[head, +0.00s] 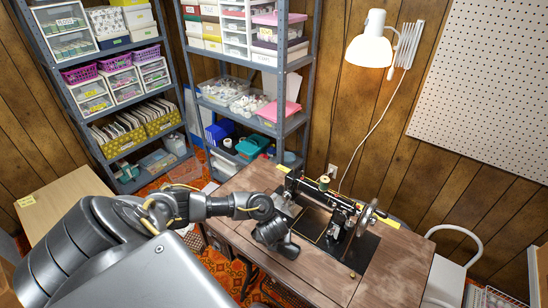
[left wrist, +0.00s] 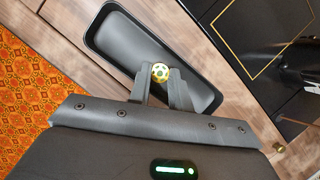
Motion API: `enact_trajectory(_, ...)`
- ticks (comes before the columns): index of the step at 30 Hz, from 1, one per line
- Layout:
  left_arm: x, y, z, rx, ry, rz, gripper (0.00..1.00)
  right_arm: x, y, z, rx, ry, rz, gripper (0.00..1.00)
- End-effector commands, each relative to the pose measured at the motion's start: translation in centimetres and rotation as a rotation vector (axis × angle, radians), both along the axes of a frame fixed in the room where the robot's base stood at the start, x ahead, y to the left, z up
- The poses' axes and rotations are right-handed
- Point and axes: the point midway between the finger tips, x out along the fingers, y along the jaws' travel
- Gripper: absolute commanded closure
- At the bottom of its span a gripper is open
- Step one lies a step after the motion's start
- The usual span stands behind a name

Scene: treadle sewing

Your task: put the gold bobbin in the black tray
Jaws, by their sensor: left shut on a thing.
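The gold bobbin (left wrist: 160,72) is between the fingertips of my left gripper (left wrist: 161,78) in the left wrist view. The gripper is shut on it. The black tray (left wrist: 122,38) is an oblong shallow tray with rounded ends. In the left wrist view, the bobbin and fingertips overlap the tray's middle; the height between them is hard to tell. In the head view my left gripper (head: 275,236) is low over the front left of the wooden table, and I cannot make out the bobbin there. My right gripper is in neither view.
The black sewing machine (head: 350,208) stands on the wooden table (head: 335,283), right of my left gripper. Its gold-lined bed (left wrist: 262,35) is close to the tray. A lamp (head: 369,45) hangs above. Shelves (head: 283,95) stand behind. Bare tabletop lies in front.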

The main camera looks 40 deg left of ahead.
Motion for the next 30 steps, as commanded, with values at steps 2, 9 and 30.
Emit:
enact_trajectory(2,0.1,-0.1,-0.2,0.0,-0.001,0.0,1.0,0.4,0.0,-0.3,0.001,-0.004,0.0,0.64)
enact_trajectory(9,0.1,-0.1,-0.1,0.0,-0.001,0.0,0.67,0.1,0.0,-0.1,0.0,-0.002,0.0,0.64)
enact_trajectory(30,-1.5,-1.3,5.7,-0.003,-0.001,-0.002,0.58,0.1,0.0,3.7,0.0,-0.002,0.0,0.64)
